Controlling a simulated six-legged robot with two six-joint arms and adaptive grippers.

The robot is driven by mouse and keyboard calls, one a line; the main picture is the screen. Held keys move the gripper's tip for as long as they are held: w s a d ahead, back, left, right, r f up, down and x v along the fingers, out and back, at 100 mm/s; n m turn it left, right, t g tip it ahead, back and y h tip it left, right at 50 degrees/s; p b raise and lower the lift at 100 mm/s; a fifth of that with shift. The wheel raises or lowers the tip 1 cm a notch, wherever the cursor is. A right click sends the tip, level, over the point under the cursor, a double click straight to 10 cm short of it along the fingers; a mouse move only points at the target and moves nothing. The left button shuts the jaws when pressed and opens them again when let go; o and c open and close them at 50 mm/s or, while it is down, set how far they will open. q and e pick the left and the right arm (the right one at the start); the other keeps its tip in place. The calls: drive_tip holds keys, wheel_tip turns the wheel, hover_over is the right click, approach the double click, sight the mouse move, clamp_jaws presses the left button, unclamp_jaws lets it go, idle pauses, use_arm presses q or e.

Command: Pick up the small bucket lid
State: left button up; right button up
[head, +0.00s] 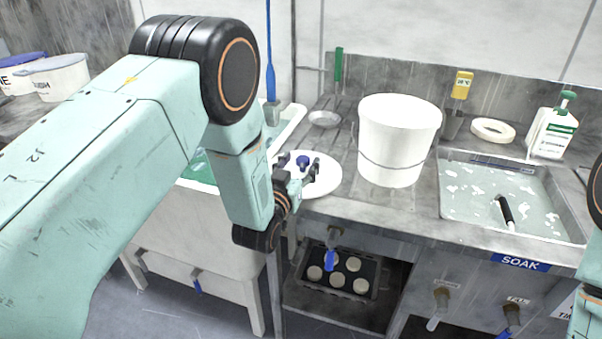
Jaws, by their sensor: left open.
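The small bucket lid (328,178) is a round white disc with a blue knob (303,161). It lies flat at the front left end of the grey metal counter. My left gripper (299,173) is open at the near side of the knob. Its dark fingers overlap the lid in the picture and cover part of its near left area. I cannot tell whether they touch it. Only part of my right arm shows at the right edge; its gripper is out of view.
A white bucket (398,142) stands right of the lid. A small metal dish (323,119) lies behind it. A water-filled sink (475,205) with a dark-handled brush (505,210) is farther right. A white trough (205,227) stands at left. A bottle (551,135) is at back right.

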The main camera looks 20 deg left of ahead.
use_arm(q)
drive_tip(key=shift+d, duration=0.25)
drive_tip(key=shift+c, duration=0.3)
drive_tip(key=shift+d+r, duration=0.1)
drive_tip(key=shift+c, duration=0.8)
drive_tip(key=shift+a, duration=0.25)
drive_tip(key=c, duration=0.5)
drive_tip(key=shift+d, duration=0.2)
clamp_jaws()
drive_tip(key=shift+a, duration=0.1)
